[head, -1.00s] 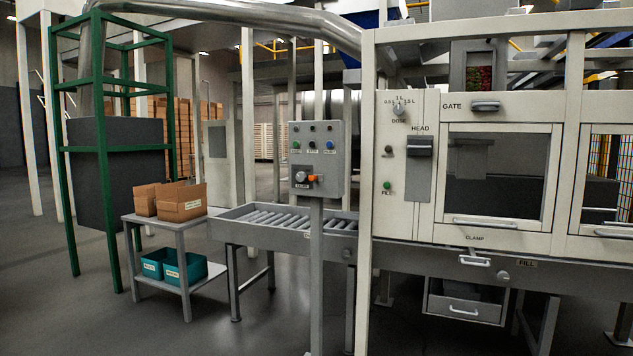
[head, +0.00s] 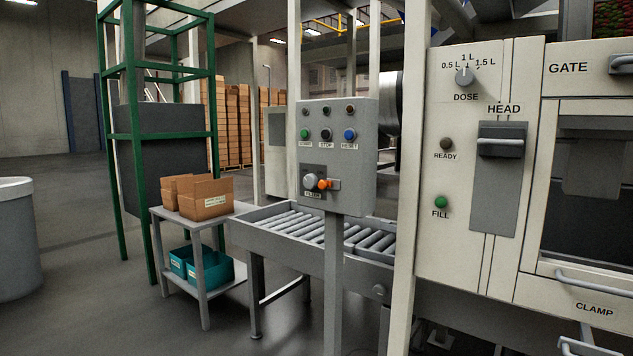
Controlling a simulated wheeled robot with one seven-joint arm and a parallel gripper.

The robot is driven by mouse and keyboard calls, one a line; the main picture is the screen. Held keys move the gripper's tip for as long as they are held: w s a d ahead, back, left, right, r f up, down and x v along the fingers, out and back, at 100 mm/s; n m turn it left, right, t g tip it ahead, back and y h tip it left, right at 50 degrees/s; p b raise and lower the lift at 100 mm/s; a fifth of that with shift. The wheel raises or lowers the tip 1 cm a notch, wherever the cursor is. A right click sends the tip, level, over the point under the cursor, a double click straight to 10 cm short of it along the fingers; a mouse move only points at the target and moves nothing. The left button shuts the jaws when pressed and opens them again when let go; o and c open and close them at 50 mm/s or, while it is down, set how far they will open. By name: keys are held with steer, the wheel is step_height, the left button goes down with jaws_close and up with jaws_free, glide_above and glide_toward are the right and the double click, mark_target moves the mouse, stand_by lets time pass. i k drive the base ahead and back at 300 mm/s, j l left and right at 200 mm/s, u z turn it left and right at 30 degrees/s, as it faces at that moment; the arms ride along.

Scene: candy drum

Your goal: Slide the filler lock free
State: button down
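The grey control box (head: 336,155) stands on a post in the middle of the head view. On its lower part is a round grey knob (head: 310,182) with a label under it, which I read as the filler switch. An orange piece (head: 324,184) sits just right of the knob, on a small grey block (head: 335,184). I take this orange piece to be the filler lock. It appears to touch or overlap the knob's right edge. My gripper is not in view.
The filling machine's white panel (head: 462,260) stands close on the right, with its HEAD handle (head: 501,142). A roller conveyor (head: 310,228) runs behind the post. A grey side table (head: 205,223) holds cardboard boxes (head: 206,197). A grey drum (head: 17,240) stands far left. Open floor lies front left.

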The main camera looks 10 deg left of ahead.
mark_target(322, 184)
steer(key=i+j, duration=0.25)
steer(key=i, duration=0.2)
steer(key=i+j, duration=0.3)
steer(key=i+j+u, duration=0.1)
steer(key=i+j, duration=0.15)
steer(key=i, duration=0.3)
steer(key=i+j, duration=0.25)
steer(key=i, duration=0.2)
steer(key=i+j, duration=0.15)
steer(key=j, duration=0.2)
steer(key=i+j, duration=0.1)
steer(key=j, duration=0.3)
steer(key=i+j, duration=0.15)
steer(key=j, duration=0.2)
steer(key=i+j, duration=0.1)
steer(key=j, duration=0.25)
steer(key=u, duration=0.05)
